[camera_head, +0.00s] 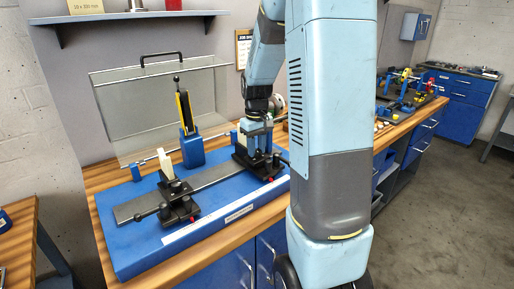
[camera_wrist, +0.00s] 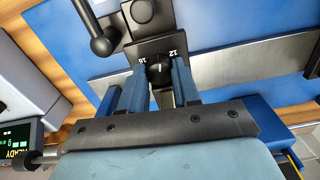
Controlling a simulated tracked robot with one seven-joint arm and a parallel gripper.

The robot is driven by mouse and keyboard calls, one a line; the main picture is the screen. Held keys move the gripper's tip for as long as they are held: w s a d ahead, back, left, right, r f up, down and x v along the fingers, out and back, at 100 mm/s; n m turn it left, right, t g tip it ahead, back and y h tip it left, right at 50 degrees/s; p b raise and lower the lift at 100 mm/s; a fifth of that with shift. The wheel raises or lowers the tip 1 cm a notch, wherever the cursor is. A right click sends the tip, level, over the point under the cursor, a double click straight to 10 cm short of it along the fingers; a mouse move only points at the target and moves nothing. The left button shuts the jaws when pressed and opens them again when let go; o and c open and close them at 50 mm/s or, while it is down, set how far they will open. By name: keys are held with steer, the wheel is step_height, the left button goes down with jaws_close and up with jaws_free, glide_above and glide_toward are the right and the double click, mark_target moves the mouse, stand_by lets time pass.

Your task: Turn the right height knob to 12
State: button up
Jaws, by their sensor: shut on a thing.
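The right height knob (camera_wrist: 158,72) is black and sits on a dark dial plate with the marks 16 and 12 in the wrist view. My gripper (camera_wrist: 158,80) has its blue fingers on either side of the knob and is shut on it. In the head view my gripper (camera_head: 256,135) reaches down at the right support (camera_head: 268,168) of the blue balancing machine (camera_head: 140,252). My arm and gripper hide the knob there.
The left support (camera_head: 178,212) stands on the same grey rail (camera_head: 215,190). A blue post (camera_head: 192,150) with a yellow strip rises behind. A clear guard (camera_head: 120,110) with a black handle is at the back. A READY display (camera_wrist: 20,140) shows at the wrist view's left.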

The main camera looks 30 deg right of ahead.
steer(key=shift+m, duration=1.2)
steer(key=o, duration=1.1)
steer(key=shift+c, duration=0.2)
step_height(320, 180, up, 14)
steer(key=shift+f, duration=0.15)
